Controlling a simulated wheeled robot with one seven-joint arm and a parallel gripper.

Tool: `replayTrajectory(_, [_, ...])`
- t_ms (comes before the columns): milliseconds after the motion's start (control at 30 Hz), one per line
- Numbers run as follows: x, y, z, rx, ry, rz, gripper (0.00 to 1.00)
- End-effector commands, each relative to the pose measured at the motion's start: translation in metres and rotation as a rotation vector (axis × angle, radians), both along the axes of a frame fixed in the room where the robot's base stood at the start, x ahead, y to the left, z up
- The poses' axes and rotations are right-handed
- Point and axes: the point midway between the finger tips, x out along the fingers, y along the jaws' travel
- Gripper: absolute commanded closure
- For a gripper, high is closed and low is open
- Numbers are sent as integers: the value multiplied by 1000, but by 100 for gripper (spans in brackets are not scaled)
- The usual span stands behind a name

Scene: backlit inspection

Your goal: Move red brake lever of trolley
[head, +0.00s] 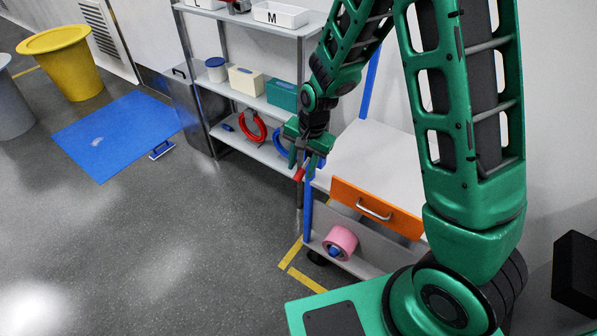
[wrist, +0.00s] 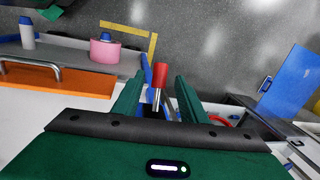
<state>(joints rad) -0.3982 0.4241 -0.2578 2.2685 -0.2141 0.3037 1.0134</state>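The red brake lever (head: 299,174) shows as a small red tip beside the trolley's blue front-left post in the head view. In the wrist view the lever (wrist: 159,76) has a red grip on a metal stem and stands between my fingers. My gripper (head: 312,163) is at the trolley's near left corner. In the wrist view my gripper (wrist: 158,90) is open, with a visible gap on each side of the lever. The trolley (head: 365,150) has a pale top and an orange drawer (head: 376,206). The lever's base is hidden.
A pink roll (head: 340,242) lies on the trolley's lower shelf. A grey shelf rack (head: 262,103) with boxes and red and blue rings stands behind my gripper. A blue mat (head: 118,132) and yellow bin (head: 66,62) are at left.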

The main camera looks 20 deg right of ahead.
Motion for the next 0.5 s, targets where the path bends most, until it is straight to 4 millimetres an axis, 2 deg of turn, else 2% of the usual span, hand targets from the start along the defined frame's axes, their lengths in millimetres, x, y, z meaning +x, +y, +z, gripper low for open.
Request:
replayTrajectory(200, [2,2,-23,-1,2,0,61])
replayTrajectory(500, [3,3,-29,0,0,0,61])
